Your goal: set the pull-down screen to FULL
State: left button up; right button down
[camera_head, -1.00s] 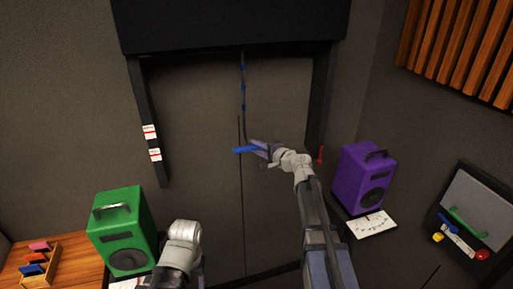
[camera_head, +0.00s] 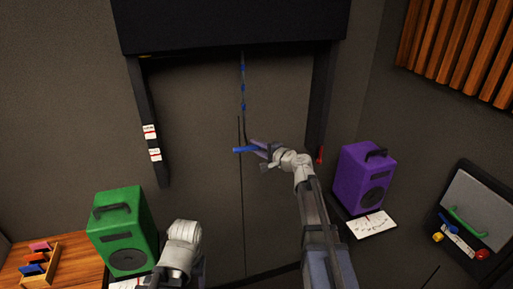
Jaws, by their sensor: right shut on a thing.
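The pull-down screen's black housing (camera_head: 230,28) spans the top of the frame, with a dark side rail (camera_head: 142,100) on the left and another (camera_head: 322,105) on the right. Two white labels, too small to read, sit on the left rail: an upper one (camera_head: 149,131) and a lower one (camera_head: 155,155). A dark cord with blue marks (camera_head: 243,87) hangs from the housing. My right gripper (camera_head: 262,148) is shut on the blue pull handle (camera_head: 243,150) below the cord. My left arm shows at the lower left, but its jaws are out of sight.
A green speaker (camera_head: 124,230) stands lower left beside a wooden tray (camera_head: 52,270) of coloured pieces. A purple speaker (camera_head: 364,178) stands right of my right arm, near a small red lever (camera_head: 320,155). A panel (camera_head: 478,205) with a green handle is at far right.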

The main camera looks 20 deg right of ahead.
jog(key=shift+f, duration=0.15)
notch_tip(320, 180, down, 33)
jog(key=b, duration=3.3)
jog(key=c, duration=0.7)
grip_release()
jog(key=p+v, duration=0.1)
jog(key=v, duration=0.7)
jog(key=shift+w, duration=0.1)
